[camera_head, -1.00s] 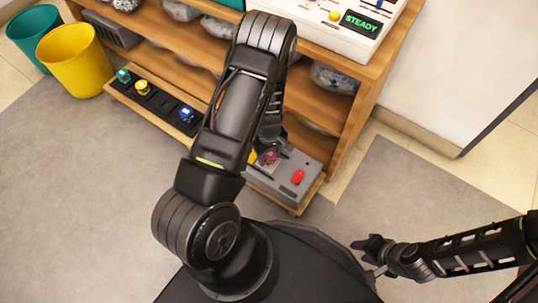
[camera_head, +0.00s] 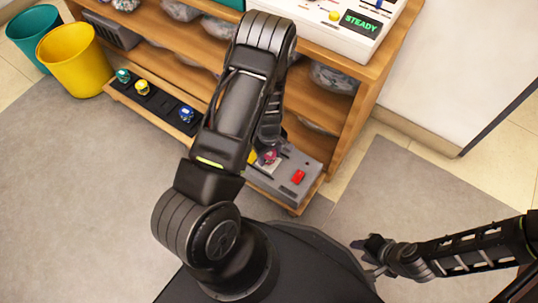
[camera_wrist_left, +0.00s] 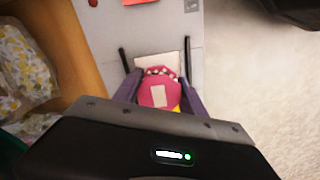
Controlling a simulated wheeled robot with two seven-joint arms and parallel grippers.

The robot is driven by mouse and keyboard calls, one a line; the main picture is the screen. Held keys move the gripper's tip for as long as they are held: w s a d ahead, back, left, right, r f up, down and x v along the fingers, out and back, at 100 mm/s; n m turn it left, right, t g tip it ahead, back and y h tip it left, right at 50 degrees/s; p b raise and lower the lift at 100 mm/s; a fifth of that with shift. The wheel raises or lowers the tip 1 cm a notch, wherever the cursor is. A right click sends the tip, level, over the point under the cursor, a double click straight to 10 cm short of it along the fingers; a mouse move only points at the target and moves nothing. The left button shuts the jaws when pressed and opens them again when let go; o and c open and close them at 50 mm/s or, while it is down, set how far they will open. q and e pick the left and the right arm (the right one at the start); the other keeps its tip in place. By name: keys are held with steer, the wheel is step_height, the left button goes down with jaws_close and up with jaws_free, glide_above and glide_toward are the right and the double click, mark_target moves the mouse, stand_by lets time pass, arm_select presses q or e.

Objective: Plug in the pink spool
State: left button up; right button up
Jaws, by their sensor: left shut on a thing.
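The pink spool (camera_wrist_left: 158,94) is between the fingers of my left gripper (camera_wrist_left: 158,82) in the left wrist view, over a pale square patch on a grey panel (camera_wrist_left: 108,38). Its far edge looks toothed, and a bit of yellow shows beside it. In the head view the spool (camera_head: 268,157) is a small pink spot below my left gripper (camera_head: 270,148), mostly hidden by the arm. I cannot tell whether the spool is seated in the panel. My right gripper (camera_head: 370,250) is at the lower right, away from the shelf; its fingers are too small to read.
A black strip (camera_head: 160,102) with several coloured spools lies on the low shelf left of my arm. A wooden shelf unit (camera_head: 340,120) stands behind, with yellow (camera_head: 75,62) and teal bins to its left.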

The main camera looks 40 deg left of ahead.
arm_select(q)
steer(key=shift+f+b, duration=0.4)
steer(key=shift+f, duration=0.1)
stand_by(0.7)
steer(key=o, duration=1.6)
steer(key=shift+s, duration=0.1)
steer(key=shift+o, duration=0.2)
steer(key=shift+r, duration=0.1)
steer(key=shift+o, duration=0.2)
steer(key=shift+r+p, duration=1.25)
steer(key=shift+r, duration=0.15)
steer(key=shift+r+p, duration=1.95)
steer(key=shift+r, duration=0.35)
jaws_close()
